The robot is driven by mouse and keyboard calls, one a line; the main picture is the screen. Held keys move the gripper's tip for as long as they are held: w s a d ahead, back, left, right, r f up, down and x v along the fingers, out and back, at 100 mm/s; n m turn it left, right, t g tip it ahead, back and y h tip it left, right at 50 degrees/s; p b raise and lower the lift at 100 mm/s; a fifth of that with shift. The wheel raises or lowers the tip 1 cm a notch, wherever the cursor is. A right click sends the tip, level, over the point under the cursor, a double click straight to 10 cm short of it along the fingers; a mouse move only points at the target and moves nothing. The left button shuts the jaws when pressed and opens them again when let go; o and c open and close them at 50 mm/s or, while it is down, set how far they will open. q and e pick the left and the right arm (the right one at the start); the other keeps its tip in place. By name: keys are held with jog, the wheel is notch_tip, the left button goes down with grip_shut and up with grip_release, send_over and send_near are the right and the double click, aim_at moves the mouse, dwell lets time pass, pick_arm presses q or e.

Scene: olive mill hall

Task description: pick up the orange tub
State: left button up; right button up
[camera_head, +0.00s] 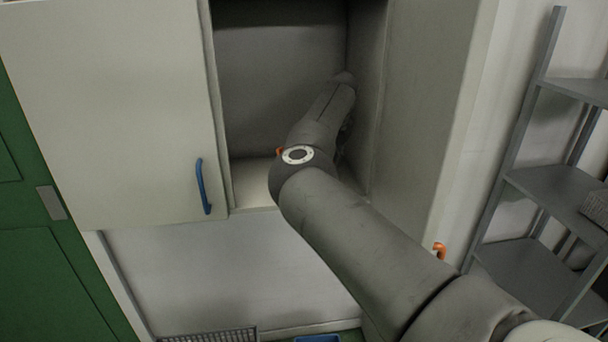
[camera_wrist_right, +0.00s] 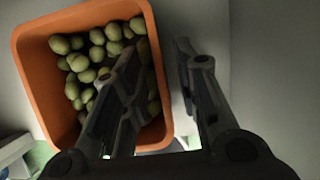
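The orange tub (camera_wrist_right: 38,88) holds many green olives and fills the left half of the right wrist view, seen from above. My right gripper (camera_wrist_right: 156,50) is open. One finger shows over the tub's inside, and the other is outside the tub's right wall, so the wall lies between them. I cannot tell whether either finger touches it. In the head view my right arm reaches into the open cupboard and hides most of the tub and the gripper. Only an orange sliver (camera_head: 279,151) shows beside the arm. My left gripper is not in view.
The cupboard's side wall (camera_head: 365,100) stands close on the right of my arm. A pale door (camera_head: 110,110) with a blue handle (camera_head: 203,187) covers the left part. A grey shelf rack (camera_head: 535,185) stands at the right. A grey crate (camera_head: 210,336) shows at the bottom.

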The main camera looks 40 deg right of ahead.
jog(key=shift+f, duration=0.1)
grip_shut()
dwell(0.6)
